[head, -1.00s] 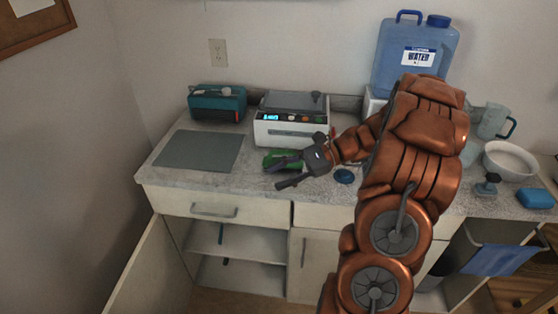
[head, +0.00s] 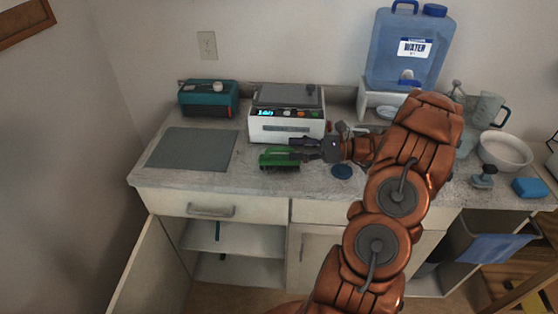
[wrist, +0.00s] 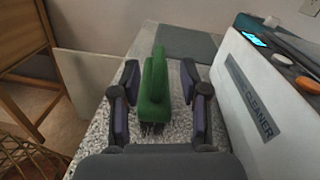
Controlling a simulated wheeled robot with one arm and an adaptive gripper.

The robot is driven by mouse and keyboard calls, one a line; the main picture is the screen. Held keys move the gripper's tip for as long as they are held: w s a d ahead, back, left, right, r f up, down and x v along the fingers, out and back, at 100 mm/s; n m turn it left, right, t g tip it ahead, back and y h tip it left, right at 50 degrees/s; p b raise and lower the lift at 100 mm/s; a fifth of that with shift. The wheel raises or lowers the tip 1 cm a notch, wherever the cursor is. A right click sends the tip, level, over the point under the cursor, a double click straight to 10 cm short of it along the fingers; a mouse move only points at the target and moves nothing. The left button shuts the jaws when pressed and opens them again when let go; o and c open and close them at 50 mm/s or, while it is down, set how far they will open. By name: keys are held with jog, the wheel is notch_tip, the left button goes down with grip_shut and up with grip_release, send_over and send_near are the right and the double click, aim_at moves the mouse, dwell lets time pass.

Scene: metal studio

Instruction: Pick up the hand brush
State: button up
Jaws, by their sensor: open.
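The hand brush is green with dark bristles and lies on the countertop, in front of the white cleaner machine, in the head view (head: 279,157). My gripper (head: 298,149) points left at the brush, just over its right end. In the wrist view the brush (wrist: 154,92) runs away from me between the two open fingers of my gripper (wrist: 158,85). A gap shows on each side of it, and the fingers do not appear to touch it. Its far end extends beyond the fingertips.
The white cleaner machine (head: 286,126) stands close behind my gripper, and to its right in the wrist view (wrist: 265,105). A grey mat (head: 192,149) lies to the left. A dark blue round object (head: 343,172) lies right of the brush, near the counter's front edge.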

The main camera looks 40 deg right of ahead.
aim_at(280, 159)
jog(key=shift+f+p+x, duration=0.1)
jog(key=shift+p+x, duration=0.3)
jog(key=shift+x, duration=0.75)
jog(key=shift+f+p+x, duration=0.15)
jog(key=shift+p+x, duration=0.25)
jog(key=shift+x, duration=0.75)
jog(key=shift+c, duration=0.2)
grip_shut()
